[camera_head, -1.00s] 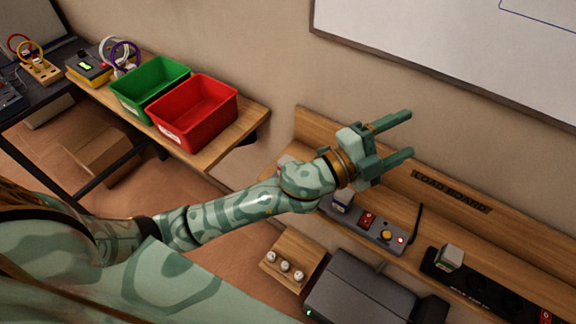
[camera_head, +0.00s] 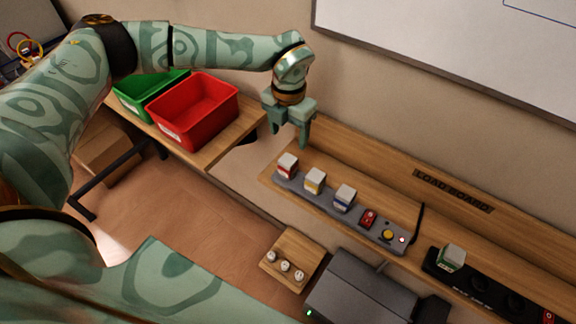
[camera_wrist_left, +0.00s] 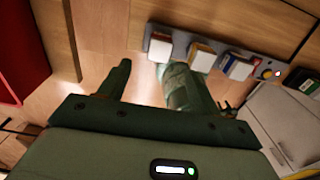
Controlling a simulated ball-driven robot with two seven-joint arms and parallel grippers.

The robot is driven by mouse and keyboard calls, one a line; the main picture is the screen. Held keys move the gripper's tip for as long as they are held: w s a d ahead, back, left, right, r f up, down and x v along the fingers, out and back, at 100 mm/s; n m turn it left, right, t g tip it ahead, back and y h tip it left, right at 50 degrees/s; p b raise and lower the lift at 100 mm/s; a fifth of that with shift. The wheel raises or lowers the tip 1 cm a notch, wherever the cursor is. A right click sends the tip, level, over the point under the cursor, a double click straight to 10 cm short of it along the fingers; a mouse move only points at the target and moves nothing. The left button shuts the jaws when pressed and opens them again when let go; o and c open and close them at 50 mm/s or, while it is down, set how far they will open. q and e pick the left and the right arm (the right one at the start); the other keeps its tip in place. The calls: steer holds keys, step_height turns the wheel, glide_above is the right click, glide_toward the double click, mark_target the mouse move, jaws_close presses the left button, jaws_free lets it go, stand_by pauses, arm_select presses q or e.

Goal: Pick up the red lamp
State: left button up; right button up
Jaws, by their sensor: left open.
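The red lamp (camera_head: 287,165) is a small white-topped block with a red band, standing at the left end of a grey power strip on the wooden ledge. In the left wrist view the red lamp (camera_wrist_left: 160,46) shows just beyond the fingertips, nearest the right-hand finger. My left gripper (camera_head: 288,137) is open, points down and is empty. It hangs above the red lamp, apart from it. The fingers also show in the left wrist view (camera_wrist_left: 149,68). My right gripper is not in view.
A red bin (camera_head: 196,112) and a green bin (camera_head: 135,105) sit on the left shelf. A green-banded block (camera_head: 450,259) stands farther right.

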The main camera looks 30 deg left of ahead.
mark_target(288, 159)
arm_select(q)
step_height(288, 159, down, 6)
steer(key=shift+r+b, duration=0.25)
steer(key=shift+b, duration=0.05)
step_height(288, 159, down, 5)
steer(key=shift+s+f+b, duration=0.15)
steer(key=shift+f+b, duration=0.05)
steer(key=shift+b, duration=0.3)
steer(key=shift+r, duration=0.1)
steer(key=c, duration=1.1)
